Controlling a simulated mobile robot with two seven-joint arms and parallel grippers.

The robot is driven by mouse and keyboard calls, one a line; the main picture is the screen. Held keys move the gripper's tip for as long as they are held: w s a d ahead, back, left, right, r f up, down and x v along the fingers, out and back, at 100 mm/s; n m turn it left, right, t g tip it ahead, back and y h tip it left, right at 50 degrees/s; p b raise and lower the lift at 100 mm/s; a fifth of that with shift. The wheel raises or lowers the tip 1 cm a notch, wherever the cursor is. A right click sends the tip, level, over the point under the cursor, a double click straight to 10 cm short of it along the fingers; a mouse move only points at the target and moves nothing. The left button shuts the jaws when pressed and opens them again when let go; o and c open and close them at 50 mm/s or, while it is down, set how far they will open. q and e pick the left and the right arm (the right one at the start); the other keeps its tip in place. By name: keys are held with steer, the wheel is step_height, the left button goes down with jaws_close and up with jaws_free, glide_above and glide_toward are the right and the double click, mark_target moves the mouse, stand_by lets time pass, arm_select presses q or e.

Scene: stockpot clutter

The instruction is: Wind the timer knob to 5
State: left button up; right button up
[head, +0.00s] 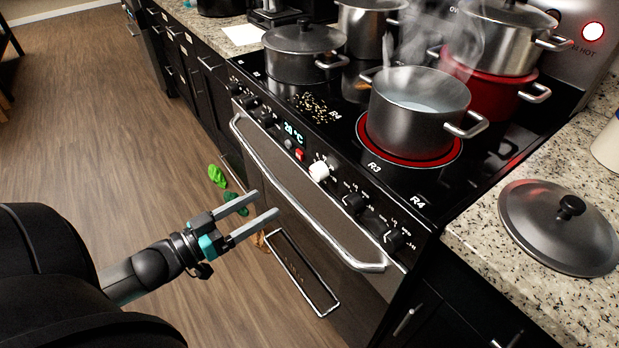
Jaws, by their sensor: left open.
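The timer knob appears to be the white knob (319,171) on the stove's front control panel, right of the lit display (294,134) and a small red button (299,154). The numbers around it are too small to read. My left gripper (266,204) is open and empty, with two parallel grey fingers pointing right. In the picture it lies left of and below the white knob, in front of the oven door (300,205), and apart from the knob. My right gripper is not in view.
A steaming open pot (418,105) stands on the glowing R3 burner. A lidded pot (304,50) and a red pot (490,95) stand behind. Black knobs (354,203) flank the white one. The oven handle (300,217) juts out below. A loose lid (560,225) lies on the right counter.

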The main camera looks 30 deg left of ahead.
arm_select(q)
steer(key=b, duration=0.1)
glide_toward(315, 175)
steer(key=b+x, duration=0.2)
steer(key=x, duration=0.4)
steer(key=shift+w+f, duration=0.1)
steer(key=shift+w, duration=0.3)
steer(key=shift+w+d, duration=0.2)
steer(key=shift+w, duration=0.35)
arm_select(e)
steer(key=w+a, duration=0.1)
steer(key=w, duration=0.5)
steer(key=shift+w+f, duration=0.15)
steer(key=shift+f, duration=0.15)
arm_select(q)
steer(key=shift+c, duration=0.4)
jaws_close()
